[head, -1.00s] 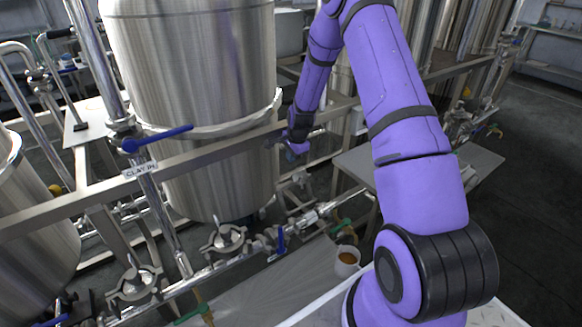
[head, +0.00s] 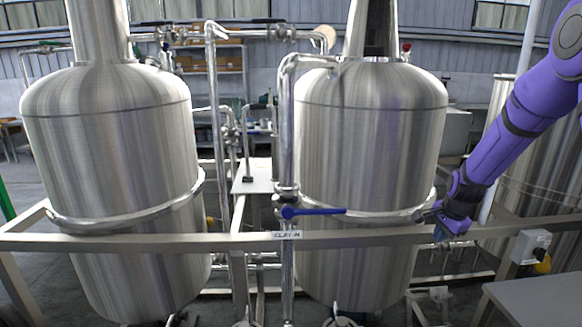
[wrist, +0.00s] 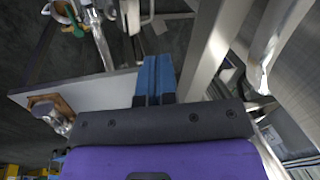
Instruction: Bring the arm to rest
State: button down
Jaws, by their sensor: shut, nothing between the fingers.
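My gripper (head: 438,226) is at the right of the head view, at the end of my purple arm. It is close to the steel frame rail (head: 360,238) and the lower right side of the right tank (head: 370,130); I cannot tell whether it touches either. In the wrist view my gripper's blue fingers (wrist: 155,80) are together with nothing between them.
A second tank (head: 110,150) stands at the left. A blue-handled valve (head: 312,211) sits on the pipe between the tanks, above a label (head: 287,234). A grey control box (head: 530,246) is right of my gripper. A grey table top (head: 540,300) is at lower right.

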jog(key=s+a+r+n+t, duration=0.1)
jog(key=s+a+r+n, duration=0.3)
jog(key=s+r, duration=0.45)
jog(key=s+a+r+n, duration=0.3)
jog(key=s+a+r, duration=0.2)
jog(key=r, duration=0.7)
jog(key=s+a+r+n, duration=0.2)
jog(key=s+r+n, duration=0.1)
jog(key=s, duration=0.8)
jog(key=s+a+r+n+t, duration=0.1)
jog(key=s+a+r+n, duration=0.1)
jog(key=s, duration=0.9)
jog(key=r+n, duration=0.1)
jog(key=n, duration=0.1)
jog(key=shift+s+a+n, duration=0.2)
jog(key=shift+s+n, duration=0.15)
jog(key=shift+n, duration=0.05)
